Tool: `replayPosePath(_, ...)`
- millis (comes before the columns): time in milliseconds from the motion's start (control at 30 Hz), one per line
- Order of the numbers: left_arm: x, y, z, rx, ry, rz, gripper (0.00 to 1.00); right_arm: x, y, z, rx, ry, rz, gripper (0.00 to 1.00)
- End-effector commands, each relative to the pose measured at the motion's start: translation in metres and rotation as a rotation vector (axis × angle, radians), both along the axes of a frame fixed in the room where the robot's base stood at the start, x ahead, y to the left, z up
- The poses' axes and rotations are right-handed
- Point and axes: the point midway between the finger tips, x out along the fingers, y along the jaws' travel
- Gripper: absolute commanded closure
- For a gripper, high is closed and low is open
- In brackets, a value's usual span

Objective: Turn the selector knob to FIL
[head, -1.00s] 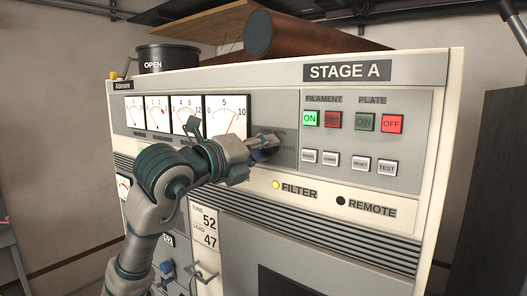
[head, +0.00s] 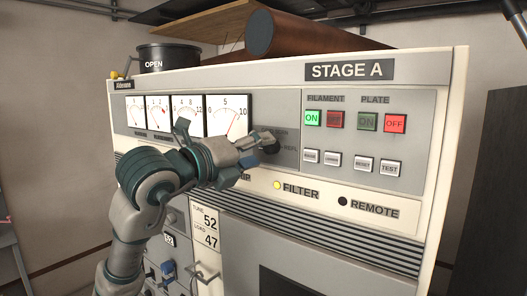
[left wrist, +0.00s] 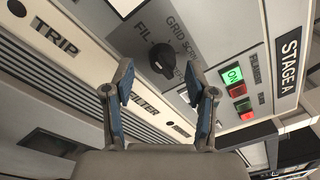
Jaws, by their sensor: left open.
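The selector knob (left wrist: 163,58) is round and black on a grey panel, with the label FIL beside it and GRID lettering nearby in the left wrist view. I cannot tell surely where its pointer aims. In the head view the knob (head: 271,146) shows just past my fingertips, right of the meters. My left gripper (head: 255,150) is in front of the panel, close to the knob. In the left wrist view the gripper (left wrist: 160,82) is open and empty, its fingers apart, with the knob beyond and between them. My right gripper is not in view.
Four meters (head: 228,116) lie left of the knob. The lit green ON button (head: 313,118) and red OFF button (head: 395,123) are on the right, above small grey buttons. A black pot (head: 167,58) stands on the cabinet.

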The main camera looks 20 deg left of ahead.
Motion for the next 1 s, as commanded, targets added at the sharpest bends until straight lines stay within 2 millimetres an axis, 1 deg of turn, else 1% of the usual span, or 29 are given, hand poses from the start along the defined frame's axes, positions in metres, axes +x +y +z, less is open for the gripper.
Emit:
replayPosePath(33, -0.01, 0.005, 0.0, 0.001, -0.003, 0.002, 0.43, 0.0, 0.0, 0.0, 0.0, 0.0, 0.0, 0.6)
replayPosePath(200, -0.045, 0.023, -0.001, 0.0, -0.002, 0.002, 0.43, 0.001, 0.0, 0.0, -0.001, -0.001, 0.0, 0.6)
replayPosePath(300, -0.061, 0.031, -0.002, -0.001, 0.001, 0.001, 0.43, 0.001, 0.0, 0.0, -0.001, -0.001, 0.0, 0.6)
replayPosePath(400, -0.073, 0.037, -0.002, -0.001, 0.004, 0.001, 0.43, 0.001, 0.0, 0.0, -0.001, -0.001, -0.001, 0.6)
replayPosePath(500, -0.08, 0.04, -0.003, 0.001, 0.004, 0.0, 0.43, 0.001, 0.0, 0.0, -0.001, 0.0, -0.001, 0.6)
replayPosePath(600, -0.082, 0.041, -0.003, 0.0, 0.005, 0.001, 0.43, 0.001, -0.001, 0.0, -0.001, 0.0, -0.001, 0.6)
replayPosePath(1000, -0.083, 0.041, -0.003, 0.0, 0.005, 0.001, 0.43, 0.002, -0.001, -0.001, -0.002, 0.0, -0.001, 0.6)
